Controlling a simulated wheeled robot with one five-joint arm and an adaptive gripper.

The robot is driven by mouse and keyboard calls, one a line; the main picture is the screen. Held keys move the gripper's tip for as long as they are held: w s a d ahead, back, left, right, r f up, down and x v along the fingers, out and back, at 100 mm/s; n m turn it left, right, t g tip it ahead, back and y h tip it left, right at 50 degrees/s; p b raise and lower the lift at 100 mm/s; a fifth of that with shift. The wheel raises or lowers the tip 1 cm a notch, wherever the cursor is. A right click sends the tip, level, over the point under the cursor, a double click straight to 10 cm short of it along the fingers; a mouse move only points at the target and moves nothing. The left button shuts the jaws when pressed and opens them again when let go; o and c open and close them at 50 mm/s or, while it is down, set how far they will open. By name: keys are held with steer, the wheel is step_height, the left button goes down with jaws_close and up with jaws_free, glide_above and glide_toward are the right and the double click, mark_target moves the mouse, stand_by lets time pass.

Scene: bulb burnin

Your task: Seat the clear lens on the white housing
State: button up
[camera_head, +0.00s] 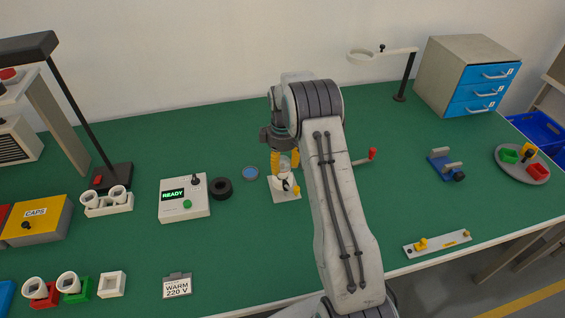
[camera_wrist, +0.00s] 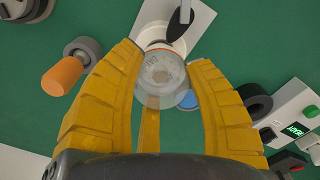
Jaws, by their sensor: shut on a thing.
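The clear lens (camera_wrist: 160,74) is a see-through dome between the two yellow fingers of my gripper (camera_wrist: 163,66) in the wrist view. My gripper is shut on it. In the head view my gripper (camera_head: 285,161) points down over the white housing (camera_head: 282,183), which sits on a pale plate (camera_head: 279,196). In the wrist view the housing (camera_wrist: 151,36) shows just past the lens, with a thin orange-red line at the lens edge. The lens is mostly hidden by the fingers in the head view. I cannot tell whether lens and housing touch all round.
A black clamp (camera_wrist: 180,27) stands beside the housing. A blue disc (camera_head: 250,173), a black ring (camera_head: 221,188) and a tester reading READY (camera_head: 184,205) are to the left. A red-handled tool (camera_head: 372,154) lies right.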

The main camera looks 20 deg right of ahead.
mark_target(282, 160)
steer(key=o, duration=0.8)
step_height(282, 160, up, 12)
steer(key=shift+f, duration=0.1)
stand_by(0.6)
stand_by(0.5)
